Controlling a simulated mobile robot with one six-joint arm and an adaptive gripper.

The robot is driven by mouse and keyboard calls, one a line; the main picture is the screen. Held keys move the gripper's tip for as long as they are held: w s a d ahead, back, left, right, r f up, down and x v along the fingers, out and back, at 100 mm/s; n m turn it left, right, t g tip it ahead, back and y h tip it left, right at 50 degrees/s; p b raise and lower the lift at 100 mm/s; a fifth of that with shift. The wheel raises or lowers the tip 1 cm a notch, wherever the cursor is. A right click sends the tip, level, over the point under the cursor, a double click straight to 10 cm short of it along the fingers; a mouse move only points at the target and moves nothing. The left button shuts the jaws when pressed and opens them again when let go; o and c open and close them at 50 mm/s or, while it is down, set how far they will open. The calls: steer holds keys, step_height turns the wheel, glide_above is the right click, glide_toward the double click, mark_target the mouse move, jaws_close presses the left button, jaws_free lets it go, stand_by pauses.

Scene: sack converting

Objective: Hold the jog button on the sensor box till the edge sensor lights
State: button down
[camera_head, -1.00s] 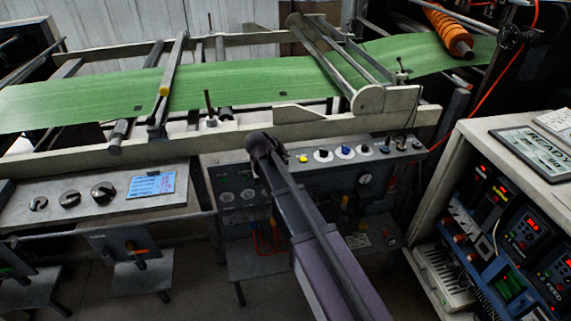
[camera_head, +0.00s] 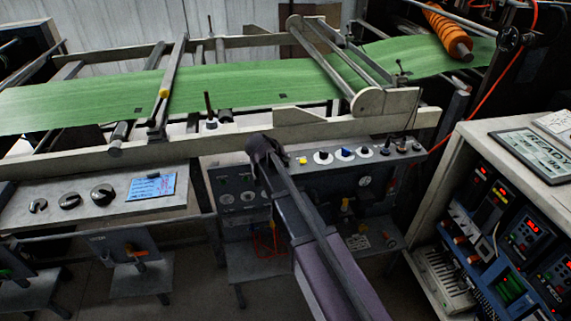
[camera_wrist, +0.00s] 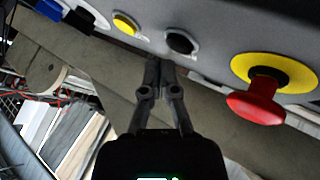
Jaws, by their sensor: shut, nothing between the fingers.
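A grey control panel (camera_head: 375,160) with knobs and buttons sits below the green web in the head view; I cannot read a jog label. The wrist view shows a black button (camera_wrist: 181,42) between a yellow button (camera_wrist: 126,22) and a red mushroom button (camera_wrist: 258,105) on a yellow disc. My gripper (camera_wrist: 158,64) is shut and empty, its tips just below and left of the black button; contact cannot be told. In the head view my gripper (camera_head: 262,146) hides part of the panel. I cannot pick out the edge sensor or tell whether it is lit.
The green web (camera_head: 235,85) runs over rollers behind a pale frame rail (camera_head: 350,130).

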steer(key=shift+f, duration=0.1)
stand_by(0.3)
steer(key=shift+f+b, duration=0.3)
steer(key=shift+b, duration=0.15)
steer(key=shift+f+b, duration=0.45)
stand_by(0.9)
steer(key=shift+r, duration=0.15)
stand_by(1.2)
steer(key=shift+r+p, duration=0.7)
steer(key=shift+p, duration=0.2)
steer(key=shift+r+p, duration=2.5)
steer(key=shift+r, duration=0.05)
